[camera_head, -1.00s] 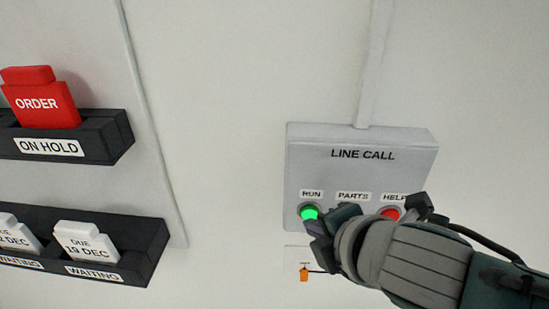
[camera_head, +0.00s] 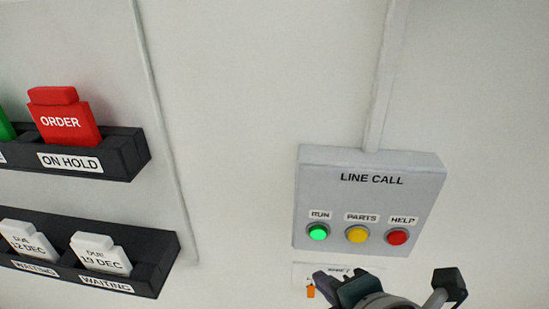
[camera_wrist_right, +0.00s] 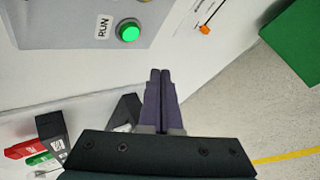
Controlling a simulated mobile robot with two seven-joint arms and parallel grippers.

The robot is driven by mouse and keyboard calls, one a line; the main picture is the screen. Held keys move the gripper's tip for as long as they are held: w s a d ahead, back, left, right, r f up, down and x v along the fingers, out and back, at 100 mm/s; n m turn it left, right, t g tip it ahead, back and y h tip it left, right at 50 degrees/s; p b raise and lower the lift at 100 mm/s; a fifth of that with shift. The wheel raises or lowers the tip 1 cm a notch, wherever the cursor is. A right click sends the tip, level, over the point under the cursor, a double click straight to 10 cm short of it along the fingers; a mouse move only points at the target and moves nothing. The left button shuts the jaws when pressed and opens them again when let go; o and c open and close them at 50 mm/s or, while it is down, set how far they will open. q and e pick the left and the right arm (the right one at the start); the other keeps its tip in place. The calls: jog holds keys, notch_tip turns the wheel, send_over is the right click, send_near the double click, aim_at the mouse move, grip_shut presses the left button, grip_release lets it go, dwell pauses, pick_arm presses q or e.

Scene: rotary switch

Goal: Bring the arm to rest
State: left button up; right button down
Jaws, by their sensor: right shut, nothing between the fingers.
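My right gripper (camera_head: 322,277) is low in the head view, just below the LINE CALL box (camera_head: 368,205). In the right wrist view its two purple fingers (camera_wrist_right: 160,75) are together with nothing between them. The box is on the pale wall and carries a green RUN button (camera_head: 318,232), a yellow PARTS button (camera_head: 357,234) and a red HELP button (camera_head: 397,237). The green button looks bright and also shows in the right wrist view (camera_wrist_right: 129,32). The fingers are apart from it. My left gripper is in neither view.
A small label plate (camera_head: 303,270) with an orange piece (camera_head: 310,291) is under the box, partly behind my right gripper. Dark racks with a red ORDER card (camera_head: 66,122) and white cards (camera_head: 100,254) are at left. A green block (camera_wrist_right: 296,45) shows in the wrist view.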

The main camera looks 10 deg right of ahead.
jog(key=s+d+r+m+g, duration=0.3)
jog(key=s+r+m, duration=0.1)
jog(key=s+m, duration=0.45)
jog(key=s+d+r+m+g, duration=0.3)
jog(key=s+d+r+m, duration=0.1)
jog(key=s+m, duration=0.5)
notch_tip(320, 180, up, 16)
jog(key=m+p, duration=0.1)
jog(key=p, duration=1.5)
jog(key=shift+w+r+m+h, duration=0.2)
jog(key=shift+m+h, duration=0.15)
jog(key=shift+h, duration=0.05)
